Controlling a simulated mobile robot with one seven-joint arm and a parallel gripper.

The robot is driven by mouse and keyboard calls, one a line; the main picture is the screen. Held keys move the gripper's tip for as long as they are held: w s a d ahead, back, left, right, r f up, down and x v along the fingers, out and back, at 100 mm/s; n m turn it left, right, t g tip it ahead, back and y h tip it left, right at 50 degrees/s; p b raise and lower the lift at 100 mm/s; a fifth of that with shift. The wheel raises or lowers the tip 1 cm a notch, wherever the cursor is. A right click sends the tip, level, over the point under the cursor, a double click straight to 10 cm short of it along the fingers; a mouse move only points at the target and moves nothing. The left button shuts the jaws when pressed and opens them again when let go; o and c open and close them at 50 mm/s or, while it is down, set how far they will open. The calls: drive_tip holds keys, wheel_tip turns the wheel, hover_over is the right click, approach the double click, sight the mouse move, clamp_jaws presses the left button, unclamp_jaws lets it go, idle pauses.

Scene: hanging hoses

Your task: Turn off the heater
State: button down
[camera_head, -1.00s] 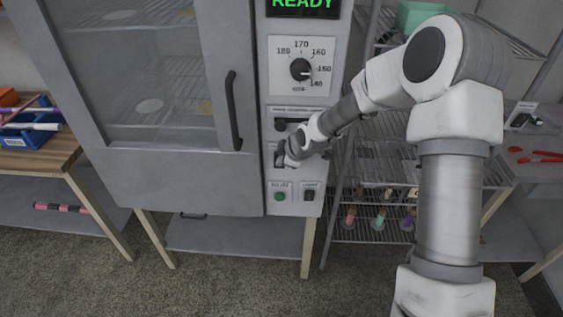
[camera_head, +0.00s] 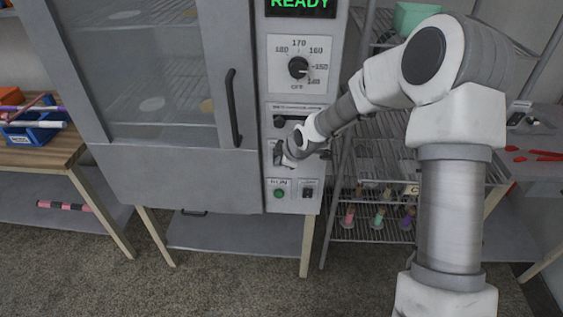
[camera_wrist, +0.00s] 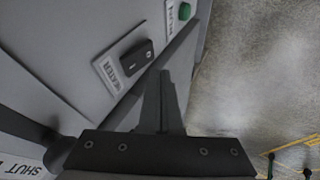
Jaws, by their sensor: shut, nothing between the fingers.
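The heater switch (camera_wrist: 136,58) is a black rocker on a pale plate marked HEATER, seen in the wrist view on the grey control panel. My gripper (camera_wrist: 165,74) is shut and empty, its dark fingers together. Its tips are near the panel, just beside the switch; I cannot tell whether they touch anything. In the head view my gripper (camera_head: 278,154) is at the panel's middle and largely hides the heater switch. The oven cabinet (camera_head: 180,175) has a green READY display (camera_head: 301,5) at its top right.
The temperature dial (camera_head: 298,68) is above my gripper. A green button (camera_head: 279,194) and another black switch (camera_head: 308,193) are below it. The door handle (camera_head: 233,108) stands out to the left.

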drive_tip(key=p+v, duration=0.1)
drive_tip(key=v, duration=0.9)
drive_tip(key=shift+s+r+p, duration=0.2)
drive_tip(key=shift+r+p, duration=0.1)
drive_tip(key=shift+p, duration=0.05)
drive_tip(key=shift+s+d+f+p, duration=0.1)
drive_tip(key=shift+d+p, duration=0.05)
drive_tip(key=shift+p, duration=0.15)
